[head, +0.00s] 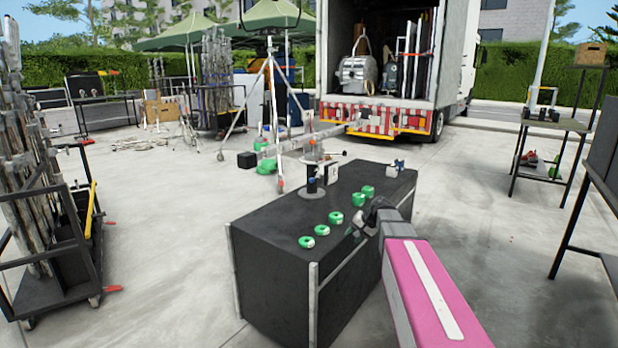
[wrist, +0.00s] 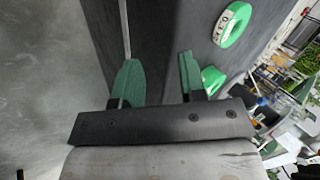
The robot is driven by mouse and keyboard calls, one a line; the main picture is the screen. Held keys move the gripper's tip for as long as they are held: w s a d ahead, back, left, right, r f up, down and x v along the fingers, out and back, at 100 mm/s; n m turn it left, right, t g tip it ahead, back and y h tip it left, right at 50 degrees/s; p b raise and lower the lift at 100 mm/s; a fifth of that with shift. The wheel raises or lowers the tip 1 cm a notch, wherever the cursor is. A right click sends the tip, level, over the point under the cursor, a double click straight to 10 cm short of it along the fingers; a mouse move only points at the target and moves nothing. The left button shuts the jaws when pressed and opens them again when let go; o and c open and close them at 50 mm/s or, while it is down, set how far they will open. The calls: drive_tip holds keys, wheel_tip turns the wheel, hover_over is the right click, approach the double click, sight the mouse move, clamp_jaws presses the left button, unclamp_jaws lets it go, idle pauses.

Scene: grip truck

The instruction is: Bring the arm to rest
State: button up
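My arm (head: 425,290), with a pink cover, reaches in from the lower right in the head view. My gripper (head: 354,230) is at the near right edge of the black case (head: 275,270), close to the green rolls. In the wrist view its two green-padded fingers (wrist: 159,80) stand apart, with nothing between them. Several green rolls lie on the case top, among them a near one (head: 307,242) and a far one (head: 368,191). The wrist view shows one roll (wrist: 232,24) to the right of the fingers, apart from them, and another (wrist: 212,80) close beside the right finger.
A stand (head: 312,185) and a small blue-and-white item (head: 397,165) are on the case. A cart of poles (head: 60,230) stands left, a table (head: 550,122) right, and an open truck (head: 385,60) behind. Concrete floor between case and cart is mostly clear.

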drive_tip(key=s+f+n+g+h, duration=0.1)
drive_tip(key=s+f, duration=0.3)
drive_tip(key=s, duration=0.4)
drive_tip(key=s+d+f+n+g+h, duration=0.1)
drive_tip(key=s+f+h, duration=0.2)
drive_tip(key=s, duration=0.5)
drive_tip(key=s+f+n+g+h, duration=0.1)
drive_tip(key=s+f, duration=0.3)
drive_tip(key=s, duration=0.4)
drive_tip(key=shift+s+d+f+n+g+h, duration=0.15)
drive_tip(key=shift+s+f+n+g+h, duration=0.2)
drive_tip(key=shift+n+h, duration=0.2)
drive_tip(key=shift+w, duration=0.1)
